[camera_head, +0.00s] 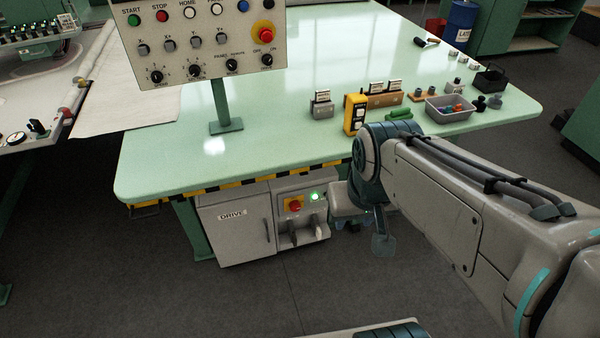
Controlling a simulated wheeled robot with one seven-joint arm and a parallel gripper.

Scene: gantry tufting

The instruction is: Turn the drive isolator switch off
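The drive isolator switch (294,204) is a red knob on a yellow plate, on the front panel of the cabinet under the green table. I cannot tell which way its knob points. A green lamp (316,196) glows just to its right. The grey cabinet door (236,226) to its left is labelled DRIVE and has a dark upright handle. My gripper (348,203) is to the right of the switch and lamp, below the table edge, apart from the knob in the picture. Its fingers are not clear, so I cannot tell whether it is open.
The green table (270,135) overhangs the cabinet with a black-and-yellow striped edge. A control panel (200,45) stands on a post above it. A yellow-and-black pendant (355,114) and a grey tray (450,110) sit at the right. The floor before the cabinet is clear.

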